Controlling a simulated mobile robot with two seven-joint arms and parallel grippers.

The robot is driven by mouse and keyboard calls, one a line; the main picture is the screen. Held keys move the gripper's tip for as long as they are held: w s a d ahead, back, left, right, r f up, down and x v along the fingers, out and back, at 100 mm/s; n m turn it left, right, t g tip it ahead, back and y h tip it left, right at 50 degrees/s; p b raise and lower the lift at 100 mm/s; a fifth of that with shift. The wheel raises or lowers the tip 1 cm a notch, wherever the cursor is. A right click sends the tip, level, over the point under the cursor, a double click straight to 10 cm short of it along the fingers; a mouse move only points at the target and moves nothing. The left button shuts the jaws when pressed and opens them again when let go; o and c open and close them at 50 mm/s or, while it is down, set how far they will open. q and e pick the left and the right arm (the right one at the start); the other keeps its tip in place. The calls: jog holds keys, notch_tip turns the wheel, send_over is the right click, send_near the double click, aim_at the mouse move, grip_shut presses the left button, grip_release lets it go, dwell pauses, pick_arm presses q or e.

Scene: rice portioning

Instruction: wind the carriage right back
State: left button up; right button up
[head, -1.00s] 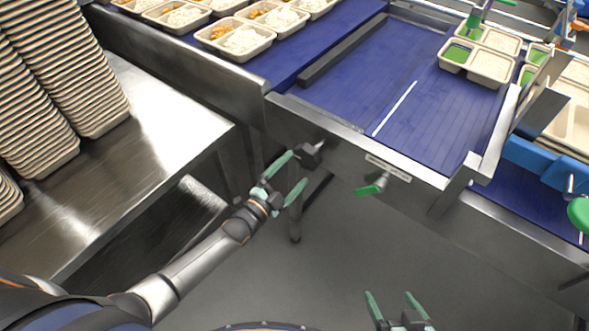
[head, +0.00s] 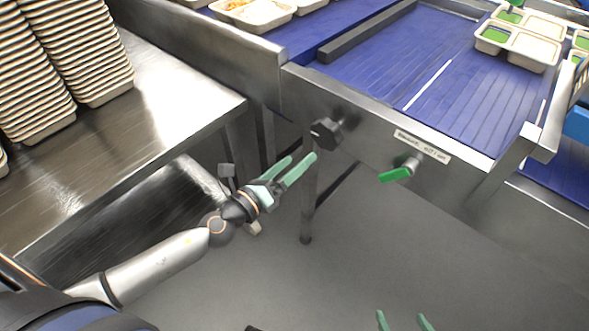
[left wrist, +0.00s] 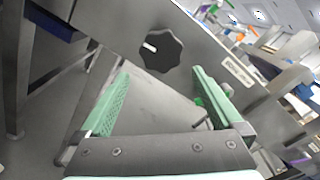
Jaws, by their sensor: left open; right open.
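A black lobed knob (head: 326,131) sits on the steel side face of the conveyor. In the left wrist view the knob (left wrist: 160,50) shows a pale mark and lies beyond and between the fingertips. My left gripper (head: 302,157) is open and empty, just below and left of the knob in the head view, apart from it. A green-handled lever (head: 397,173) hangs right of the knob, below a label plate. My right gripper (head: 402,318) is open and empty at the bottom edge, mostly cut off. I cannot tell which part is the carriage; a dark bar (head: 365,35) lies across the blue belt.
A steel table (head: 150,110) with stacks of empty trays (head: 60,60) stands at the left. Filled trays (head: 255,12) sit on the far belt, and more trays (head: 517,45) at the upper right. A conveyor leg (head: 309,190) stands below the knob. Grey floor is open below.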

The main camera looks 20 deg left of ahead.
aim_at(323, 138)
pick_arm(q)
jog(key=x, duration=1.1)
jog(key=shift+r+p, duration=0.25)
jog(key=shift+p, duration=0.05)
jog(key=shift+s, duration=0.1)
jog(key=shift+c, duration=0.2)
jog(key=c, duration=0.8)
jog(key=shift+o, duration=0.2)
jog(key=m, duration=0.3)
jog(key=shift+m, duration=0.4)
